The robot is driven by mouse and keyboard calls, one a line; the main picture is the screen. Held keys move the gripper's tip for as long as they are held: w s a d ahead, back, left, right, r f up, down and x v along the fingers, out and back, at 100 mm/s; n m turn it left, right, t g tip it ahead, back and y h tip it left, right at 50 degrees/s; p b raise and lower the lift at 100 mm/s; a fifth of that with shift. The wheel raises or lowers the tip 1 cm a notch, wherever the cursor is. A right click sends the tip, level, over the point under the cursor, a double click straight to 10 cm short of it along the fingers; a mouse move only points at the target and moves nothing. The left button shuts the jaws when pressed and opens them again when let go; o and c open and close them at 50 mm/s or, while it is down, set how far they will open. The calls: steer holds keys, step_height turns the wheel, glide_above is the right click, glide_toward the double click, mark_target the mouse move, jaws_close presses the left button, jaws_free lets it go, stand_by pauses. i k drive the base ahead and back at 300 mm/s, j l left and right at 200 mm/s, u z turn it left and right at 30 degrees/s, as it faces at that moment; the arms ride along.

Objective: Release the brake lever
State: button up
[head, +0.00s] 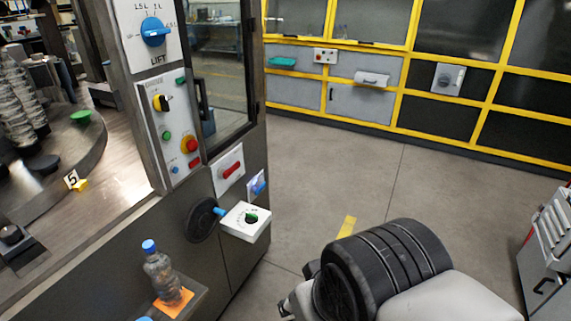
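No label reading "brake" can be made out, so I cannot tell for certain which control is the brake lever. A red lever handle (231,169) sits on a white plate (222,182) low on the machine's side, slightly tilted. A small blue handle (258,187) is just right of it. Below, a black round wheel (202,221) with a blue grip (220,211) stands beside a white box with a green-and-black knob (251,217). My dark ribbed arm joint and pale link fill the lower middle, apart from these controls. My gripper's fingers do not show.
Above are a control panel with a red button (190,146) and a blue LIFT knob (155,32). A bottle (161,272) stands on a small shelf (199,297) at lower left. A grey drawer cabinet (548,255) is at right. The floor between is mostly clear.

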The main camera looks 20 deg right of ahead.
mark_target(222, 172)
steer(key=i+l+u, duration=0.2)
steer(key=i+l, duration=0.5)
steer(key=i, duration=0.15)
